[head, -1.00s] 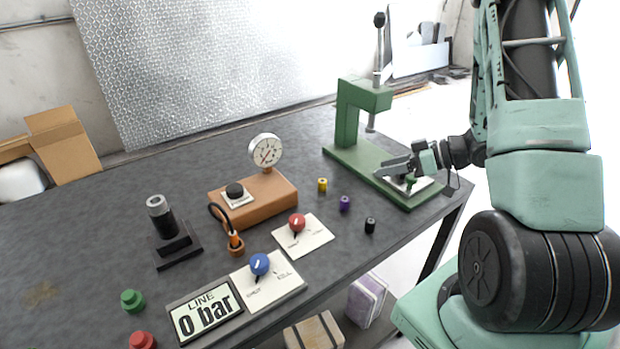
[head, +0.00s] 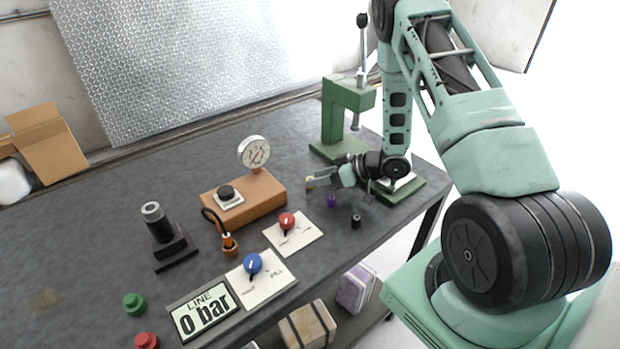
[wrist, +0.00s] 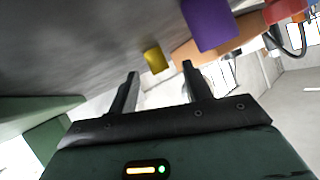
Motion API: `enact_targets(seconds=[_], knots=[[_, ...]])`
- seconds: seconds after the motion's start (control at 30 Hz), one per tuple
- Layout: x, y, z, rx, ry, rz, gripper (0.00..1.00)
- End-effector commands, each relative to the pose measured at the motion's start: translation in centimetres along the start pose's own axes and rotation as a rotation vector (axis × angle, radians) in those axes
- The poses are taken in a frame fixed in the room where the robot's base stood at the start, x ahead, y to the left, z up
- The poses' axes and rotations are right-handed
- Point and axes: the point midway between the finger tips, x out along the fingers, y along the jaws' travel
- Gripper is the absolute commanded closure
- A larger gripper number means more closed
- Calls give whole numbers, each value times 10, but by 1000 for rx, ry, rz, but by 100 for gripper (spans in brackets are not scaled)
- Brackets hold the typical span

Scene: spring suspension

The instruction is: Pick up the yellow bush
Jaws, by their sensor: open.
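The yellow bush (wrist: 155,60) is a small cylinder standing on the dark table. In the wrist view it is ahead of my open gripper (wrist: 160,82), between the lines of the two fingers and a little beyond their tips. In the head view the yellow bush (head: 309,183) is partly hidden by the fingertips of my gripper (head: 318,181), which reach it from the right, low over the table. The jaws hold nothing that I can see. Whether a finger touches the bush cannot be told.
A purple bush (head: 332,201) and a black bush (head: 355,221) stand nearby toward the front edge. An orange block (head: 262,205) with a gauge (head: 254,152) is just left. A green press (head: 340,110) stands behind.

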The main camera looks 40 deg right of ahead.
Motion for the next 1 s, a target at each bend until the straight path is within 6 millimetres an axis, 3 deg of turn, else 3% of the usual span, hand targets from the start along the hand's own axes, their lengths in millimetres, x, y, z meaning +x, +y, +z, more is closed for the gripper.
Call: enact_targets(seconds=[0.13,0.37,0.4,0.57,1.0], knots=[[14,0,-1,0,-1,-1,51],[17,0,0,0,0,1,51],[17,0,0,0,0,1,53],[17,0,0,0,0,1,97],[16,0,-2,-1,1,1,98]])
